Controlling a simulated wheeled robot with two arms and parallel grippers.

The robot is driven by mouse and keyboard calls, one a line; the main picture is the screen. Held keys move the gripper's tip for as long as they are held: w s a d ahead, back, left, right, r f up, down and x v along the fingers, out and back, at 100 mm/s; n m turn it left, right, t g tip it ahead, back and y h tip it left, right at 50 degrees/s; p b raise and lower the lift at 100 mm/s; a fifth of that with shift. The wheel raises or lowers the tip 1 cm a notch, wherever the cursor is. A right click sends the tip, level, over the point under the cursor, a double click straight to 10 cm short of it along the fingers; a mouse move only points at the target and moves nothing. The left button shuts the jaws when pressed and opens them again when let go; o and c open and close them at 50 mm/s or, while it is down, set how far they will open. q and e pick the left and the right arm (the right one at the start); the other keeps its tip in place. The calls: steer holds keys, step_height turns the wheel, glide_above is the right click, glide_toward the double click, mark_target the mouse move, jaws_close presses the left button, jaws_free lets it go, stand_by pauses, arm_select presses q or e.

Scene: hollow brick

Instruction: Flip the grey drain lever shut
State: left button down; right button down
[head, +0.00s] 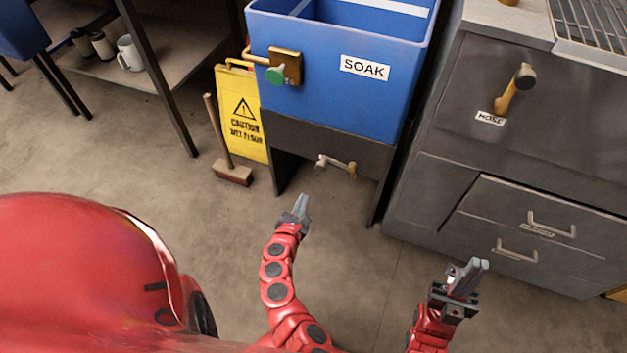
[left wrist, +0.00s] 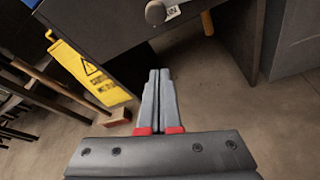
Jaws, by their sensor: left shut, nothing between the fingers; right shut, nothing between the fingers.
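A blue tub (head: 330,65) marked SOAK stands on a dark stand. The grey drain lever (head: 335,163) shows small under the tub, with a tan end at its right. In the left wrist view a round grey knob (left wrist: 155,12) shows at the top beside a partly cut-off label; a tan piece (left wrist: 207,23) hangs right of it. My left gripper (head: 304,199) is shut and empty, in front of and below the lever, apart from it. It also shows in the left wrist view (left wrist: 159,73). My right gripper (head: 478,266) is shut and empty in front of the grey drawers.
A yellow caution sign (head: 242,115) and a broom (head: 232,172) stand left of the stand. A grey cabinet (head: 480,85) with a HOSE lever (head: 514,90) and drawers stands at the right. The floor between my arms and the stand is clear.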

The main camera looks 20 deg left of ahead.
arm_select(q)
steer(key=d+b+x, duration=0.1)
steer(key=b+x, duration=0.2)
steer(key=x, duration=0.7)
steer(key=r, duration=0.1)
steer(key=r+p, duration=0.1)
steer(key=r, duration=0.1)
steer(key=shift+s+d+r, duration=0.1)
steer(key=shift+d+r, duration=0.25)
